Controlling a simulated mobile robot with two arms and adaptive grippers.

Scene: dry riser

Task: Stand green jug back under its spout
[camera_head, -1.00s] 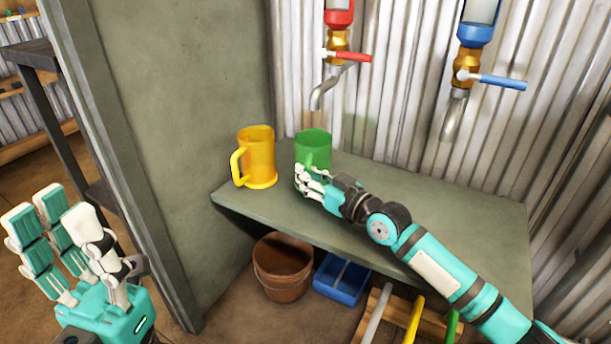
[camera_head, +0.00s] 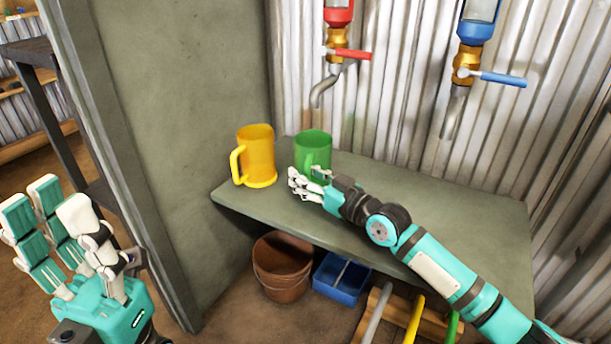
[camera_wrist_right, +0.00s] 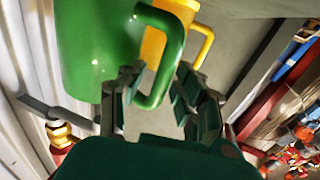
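The green jug (camera_head: 312,150) stands upright on the grey-green shelf (camera_head: 440,205), below the curved spout (camera_head: 322,92) of the red-levered tap. It also shows in the right wrist view (camera_wrist_right: 95,45), where its handle (camera_wrist_right: 172,60) lies between the parted fingers of my right gripper (camera_wrist_right: 158,88). In the head view my right gripper (camera_head: 303,182) is just in front of the jug, and the handle shows. Whether a finger touches the handle, I cannot tell. My left gripper (camera_head: 48,215) is open and empty at the lower left, away from the shelf.
A yellow jug (camera_head: 257,158) stands left of the green one. A blue-levered tap (camera_head: 467,65) hangs at the right above the shelf. A grey wall panel (camera_head: 180,130) bounds the shelf's left. A brown bucket (camera_head: 283,265) and blue tray (camera_head: 341,278) are below. The shelf's right part is clear.

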